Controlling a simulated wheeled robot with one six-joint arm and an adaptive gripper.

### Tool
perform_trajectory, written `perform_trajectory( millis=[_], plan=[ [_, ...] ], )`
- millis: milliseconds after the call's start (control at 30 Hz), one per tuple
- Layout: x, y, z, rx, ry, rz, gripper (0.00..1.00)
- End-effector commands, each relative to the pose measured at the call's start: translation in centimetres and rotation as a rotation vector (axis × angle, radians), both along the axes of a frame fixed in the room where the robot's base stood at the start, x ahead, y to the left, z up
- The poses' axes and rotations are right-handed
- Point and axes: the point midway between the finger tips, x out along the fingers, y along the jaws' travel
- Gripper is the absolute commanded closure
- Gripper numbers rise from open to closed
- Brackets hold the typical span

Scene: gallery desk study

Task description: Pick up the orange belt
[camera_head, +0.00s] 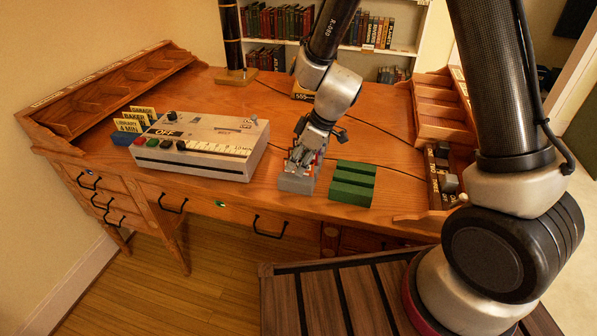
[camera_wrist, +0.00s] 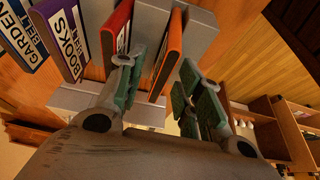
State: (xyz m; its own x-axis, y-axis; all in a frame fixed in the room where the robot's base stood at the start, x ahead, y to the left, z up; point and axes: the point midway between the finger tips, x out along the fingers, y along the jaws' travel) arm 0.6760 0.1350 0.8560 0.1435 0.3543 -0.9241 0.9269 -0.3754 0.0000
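An orange slab (camera_wrist: 168,55), which looks like the orange belt, stands upright in a grey holder in the wrist view. My gripper (camera_wrist: 163,88) has its two green-padded fingers spread, one on each side of the orange slab, with gaps visible. A redder slab (camera_wrist: 116,32) stands to the left, beyond the left finger. In the head view my gripper (camera_head: 303,158) points down over the grey holder (camera_head: 297,184) near the desk's front edge. The slabs are mostly hidden there by the gripper.
A green ribbed block (camera_head: 352,183) sits right of the holder. A grey machine with coloured buttons (camera_head: 205,143) stands to the left, with labelled cards (camera_head: 133,122) behind it. Wooden racks line both desk sides. A dark post (camera_head: 232,40) rises at the back.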

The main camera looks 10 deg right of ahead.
Motion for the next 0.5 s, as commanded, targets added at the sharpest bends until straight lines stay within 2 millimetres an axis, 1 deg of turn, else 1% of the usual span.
perform_trajectory(
  millis=[100, 267, 300, 367, 400, 467, 500],
  plan=[
    [0.09, 0.22, -0.51, 0.000, 0.000, 0.001, 0.64],
    [0.09, 0.23, -0.49, 0.001, -0.001, 0.001, 0.64],
    [0.09, 0.23, -0.48, 0.001, -0.001, 0.001, 0.68],
    [0.08, 0.22, -0.49, 0.001, -0.001, 0.001, 0.79],
    [0.08, 0.22, -0.49, 0.001, -0.001, 0.001, 0.86],
    [0.08, 0.22, -0.48, 0.001, 0.000, 0.000, 0.97],
    [0.08, 0.22, -0.48, 0.001, 0.000, 0.000, 1.00]
  ],
)
